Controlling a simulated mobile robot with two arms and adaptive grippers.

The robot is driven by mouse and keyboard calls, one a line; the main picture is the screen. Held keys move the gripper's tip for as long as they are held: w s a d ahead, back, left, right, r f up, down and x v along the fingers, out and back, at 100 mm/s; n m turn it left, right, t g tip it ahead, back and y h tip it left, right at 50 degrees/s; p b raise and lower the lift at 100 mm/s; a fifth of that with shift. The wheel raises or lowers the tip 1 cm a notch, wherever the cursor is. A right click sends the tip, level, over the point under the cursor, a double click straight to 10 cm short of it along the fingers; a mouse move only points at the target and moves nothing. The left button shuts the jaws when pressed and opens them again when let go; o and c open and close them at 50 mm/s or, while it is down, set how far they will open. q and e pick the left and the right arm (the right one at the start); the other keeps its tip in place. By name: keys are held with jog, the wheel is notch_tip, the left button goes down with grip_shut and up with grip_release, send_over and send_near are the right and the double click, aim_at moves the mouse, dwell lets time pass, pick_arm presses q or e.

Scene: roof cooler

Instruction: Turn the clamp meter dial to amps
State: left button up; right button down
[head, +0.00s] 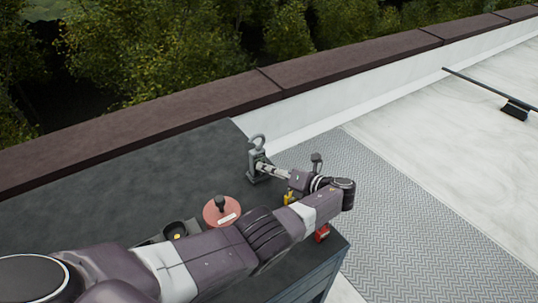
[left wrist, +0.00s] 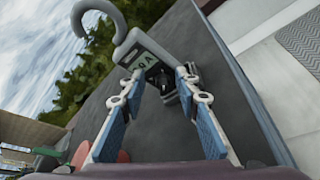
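The grey clamp meter (head: 254,166) stands upright near the far edge of the dark cooler top (head: 130,170), with its hooked jaw at the top. In the left wrist view the meter (left wrist: 141,55) shows tilted, with a lit display and small letters. Its dark dial (left wrist: 157,76) lies below the display. My left gripper (head: 263,168) is right in front of the meter. In the left wrist view its blue-padded fingers (left wrist: 160,78) are apart, one on each side of the dial; whether they touch it I cannot tell. My right gripper is not in view.
A reddish disc with a black knob (head: 221,213), a dark cup with something yellow (head: 175,230), a yellow item (head: 289,198) and a red item (head: 322,234) are around my left arm. A parapet (head: 200,107) runs behind. A grey walkway mat (head: 400,195) lies right.

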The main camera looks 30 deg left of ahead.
pick_arm(q)
notch_tip(320, 180, up, 9)
dwell(0.6)
jog(key=shift+r, duration=0.15)
